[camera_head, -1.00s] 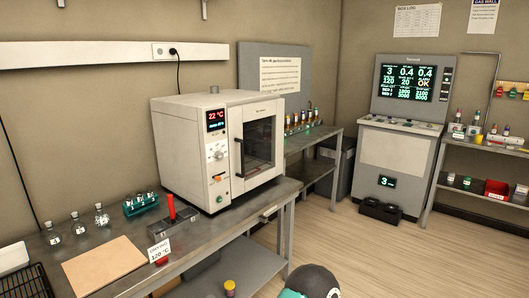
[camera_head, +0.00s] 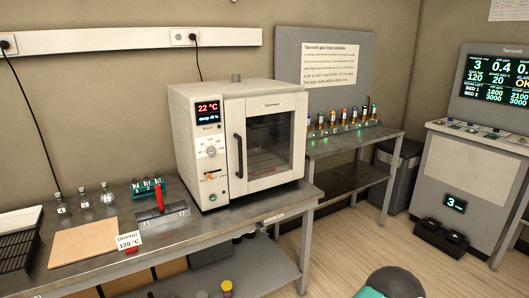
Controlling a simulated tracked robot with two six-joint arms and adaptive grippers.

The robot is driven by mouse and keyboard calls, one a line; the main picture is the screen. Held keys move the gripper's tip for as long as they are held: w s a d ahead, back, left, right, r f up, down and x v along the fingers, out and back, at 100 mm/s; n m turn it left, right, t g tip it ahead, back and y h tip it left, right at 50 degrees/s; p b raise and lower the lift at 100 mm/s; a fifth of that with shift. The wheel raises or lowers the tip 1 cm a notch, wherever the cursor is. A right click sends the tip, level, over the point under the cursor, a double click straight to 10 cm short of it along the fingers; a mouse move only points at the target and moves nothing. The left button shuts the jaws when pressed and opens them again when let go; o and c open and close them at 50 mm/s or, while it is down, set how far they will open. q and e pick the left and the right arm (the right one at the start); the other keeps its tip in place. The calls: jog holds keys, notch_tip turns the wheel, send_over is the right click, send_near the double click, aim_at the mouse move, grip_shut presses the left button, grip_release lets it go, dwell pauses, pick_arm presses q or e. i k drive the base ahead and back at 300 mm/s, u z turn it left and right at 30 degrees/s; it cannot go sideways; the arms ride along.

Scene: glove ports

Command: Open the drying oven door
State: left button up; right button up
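The drying oven (camera_head: 202,140) is a white box on the metal bench. Its door (camera_head: 266,145) is closed, with a dark window and a black vertical handle (camera_head: 238,156) on the door's left side. The red display (camera_head: 208,108) reads 22 °C. A dark rounded part with a teal patch, apparently mine, shows at the bottom edge right of centre. Neither gripper can be made out in the head view.
The bench (camera_head: 195,229) also holds a red lever (camera_head: 160,197), a "DRYING 120 °C" sign (camera_head: 128,241), a brown board (camera_head: 84,243) and small bottles. A side table (camera_head: 350,142) with a row of vials stands right of the oven.

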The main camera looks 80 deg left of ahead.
aim_at(236, 110)
jog(key=z, duration=0.45)
jog(key=i, duration=0.45)
jog(key=u, duration=2.15)
jog(key=i, duration=0.15)
jog(key=u, duration=1.7)
jog(key=k, duration=0.55)
jog(key=u, duration=0.3)
jog(key=i, duration=1.6)
jog(key=z, duration=0.3)
